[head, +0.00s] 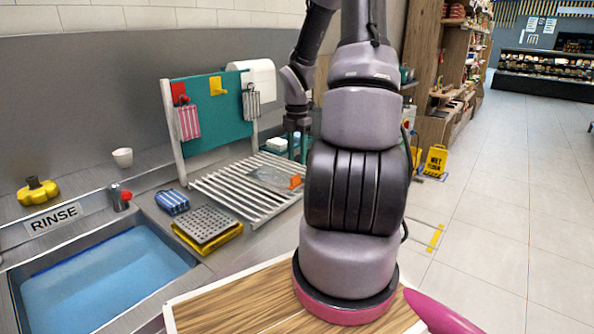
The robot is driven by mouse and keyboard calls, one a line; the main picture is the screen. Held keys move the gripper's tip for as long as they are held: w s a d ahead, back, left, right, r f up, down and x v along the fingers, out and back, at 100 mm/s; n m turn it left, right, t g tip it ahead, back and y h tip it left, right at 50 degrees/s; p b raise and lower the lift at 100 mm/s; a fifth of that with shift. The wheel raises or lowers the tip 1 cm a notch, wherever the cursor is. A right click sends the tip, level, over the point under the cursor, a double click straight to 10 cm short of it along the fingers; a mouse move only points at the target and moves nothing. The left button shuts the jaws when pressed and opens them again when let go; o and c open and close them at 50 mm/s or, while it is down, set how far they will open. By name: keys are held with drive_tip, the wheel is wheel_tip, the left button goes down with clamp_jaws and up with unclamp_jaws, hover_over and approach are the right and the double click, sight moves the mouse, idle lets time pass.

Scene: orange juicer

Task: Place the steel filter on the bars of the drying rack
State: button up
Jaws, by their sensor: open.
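The steel filter (208,223) appears to be the grey perforated plate lying on a yellow tray or block (226,241) beside the sink, in front of the drying rack. The drying rack (238,200) has pale parallel bars. A greyish, see-through flat object with an orange end (272,178) lies on its bars. My gripper (297,150) is behind the rack's right part, above the small things there. It is small and partly hidden by my arm, open, and apart from the filter. I see nothing held in it.
A blue striped sponge (172,201) lies near the filter. A wooden board (245,308) is in front.

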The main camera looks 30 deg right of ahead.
drive_tip(key=s+a+r+m+t+h, duration=0.1)
drive_tip(key=a+r+m, duration=0.25)
drive_tip(key=r, duration=0.35)
drive_tip(key=s+a+r+m, duration=0.2)
drive_tip(key=a+r+m, duration=0.15)
drive_tip(key=r, duration=0.35)
drive_tip(key=s+a+r+m+t+y, duration=0.3)
drive_tip(key=s+a+r+m+t, duration=0.3)
drive_tip(key=s+a+r+m, duration=0.6)
wheel_tip(320, 180, up, 2)
drive_tip(key=s+m, duration=0.2)
drive_tip(key=m, duration=0.5)
drive_tip(key=shift+a, duration=0.25)
